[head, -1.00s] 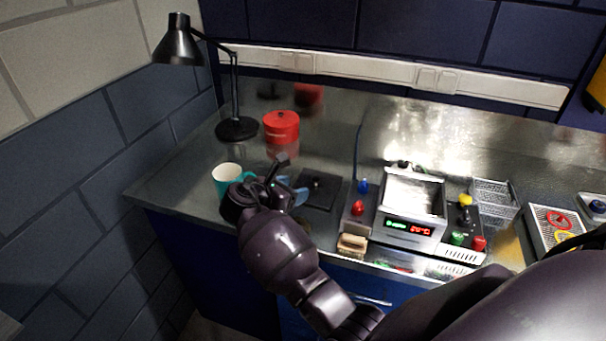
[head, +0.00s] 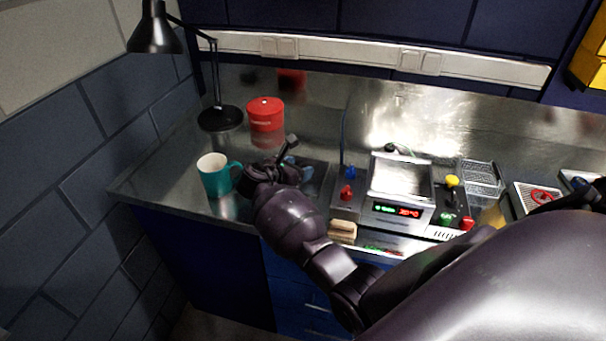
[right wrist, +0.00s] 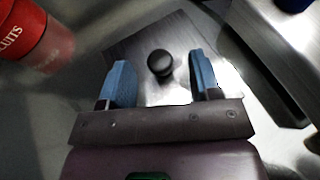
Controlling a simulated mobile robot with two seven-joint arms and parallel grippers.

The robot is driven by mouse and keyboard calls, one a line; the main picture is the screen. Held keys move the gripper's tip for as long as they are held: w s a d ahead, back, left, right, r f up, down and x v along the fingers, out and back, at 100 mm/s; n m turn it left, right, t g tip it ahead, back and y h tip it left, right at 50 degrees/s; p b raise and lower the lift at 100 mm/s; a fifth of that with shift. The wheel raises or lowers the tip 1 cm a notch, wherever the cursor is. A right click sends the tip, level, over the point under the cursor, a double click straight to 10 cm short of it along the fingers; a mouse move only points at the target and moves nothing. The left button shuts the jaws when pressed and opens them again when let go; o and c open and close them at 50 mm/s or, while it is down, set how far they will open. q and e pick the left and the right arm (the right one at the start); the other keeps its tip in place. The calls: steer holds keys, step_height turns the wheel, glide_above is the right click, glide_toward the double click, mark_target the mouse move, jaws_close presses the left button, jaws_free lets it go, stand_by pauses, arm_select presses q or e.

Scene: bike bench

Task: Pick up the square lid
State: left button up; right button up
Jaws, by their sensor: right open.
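The square lid is a flat dark plate with a round black knob. In the head view the lid (head: 318,173) lies on the metal bench, partly hidden behind my right gripper (head: 287,160). In the right wrist view the lid (right wrist: 150,42) lies below my right gripper (right wrist: 161,84), and its knob (right wrist: 160,64) shows between the two blue fingers. The right gripper is open, with a gap on each side of the knob. I cannot tell how high the fingers are above the lid. My left gripper is not in view.
A teal mug (head: 214,177) stands just left of my right gripper. A red tin (head: 266,115) and a black lamp (head: 220,117) stand behind. A device with a lit display (head: 397,209) stands to the right, with a tan block (head: 343,231) near the front edge.

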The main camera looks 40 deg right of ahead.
steer(key=shift+x, duration=0.85)
jaws_close()
steer(key=shift+r, duration=0.15)
